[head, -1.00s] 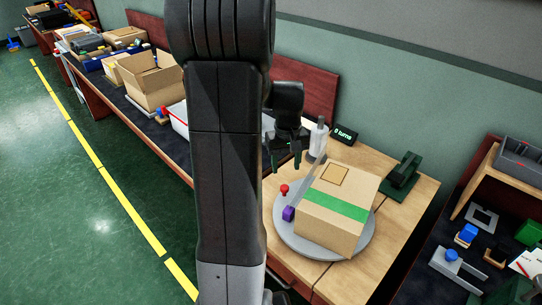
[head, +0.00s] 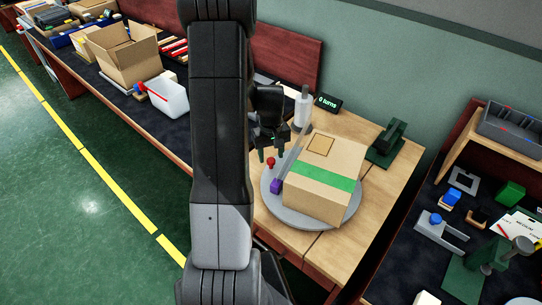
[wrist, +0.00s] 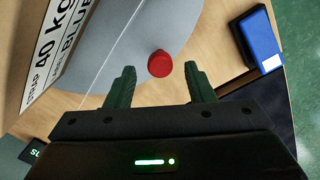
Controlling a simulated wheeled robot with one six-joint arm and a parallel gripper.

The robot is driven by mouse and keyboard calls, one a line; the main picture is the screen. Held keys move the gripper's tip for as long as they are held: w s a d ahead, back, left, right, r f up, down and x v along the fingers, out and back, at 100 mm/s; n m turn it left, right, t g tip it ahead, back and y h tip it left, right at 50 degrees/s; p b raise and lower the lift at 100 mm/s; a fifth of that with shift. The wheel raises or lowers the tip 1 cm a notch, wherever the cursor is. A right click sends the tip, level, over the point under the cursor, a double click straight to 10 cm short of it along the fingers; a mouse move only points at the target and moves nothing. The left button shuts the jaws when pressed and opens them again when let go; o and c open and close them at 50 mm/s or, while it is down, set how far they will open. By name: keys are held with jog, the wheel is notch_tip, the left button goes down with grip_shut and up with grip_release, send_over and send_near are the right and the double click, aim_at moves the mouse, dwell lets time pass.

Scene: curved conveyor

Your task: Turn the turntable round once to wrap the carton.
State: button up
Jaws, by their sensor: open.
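The grey round turntable (head: 283,208) sits on the wooden table, and it also shows in the wrist view (wrist: 128,52). The brown carton (head: 318,204) with a green band stands on it. A red knob (head: 271,163) rises near the turntable's edge. In the wrist view the red knob (wrist: 160,64) appears between and slightly beyond my fingertips. My gripper (head: 271,153) is open and empty, pointing down just above the knob; both fingers also show in the wrist view (wrist: 159,72).
A white film roll (head: 302,108) stands behind the carton, with a translucent strip running toward the turntable. A display (head: 328,102) reads "0 turns". A dark green device (head: 387,143) stands right of the carton. A blue-topped block (wrist: 260,38) is right of the knob.

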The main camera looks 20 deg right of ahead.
jog(key=shift+f, duration=0.9)
grip_shut()
jog(key=shift+s+a, duration=0.1)
jog(key=shift+a, duration=0.05)
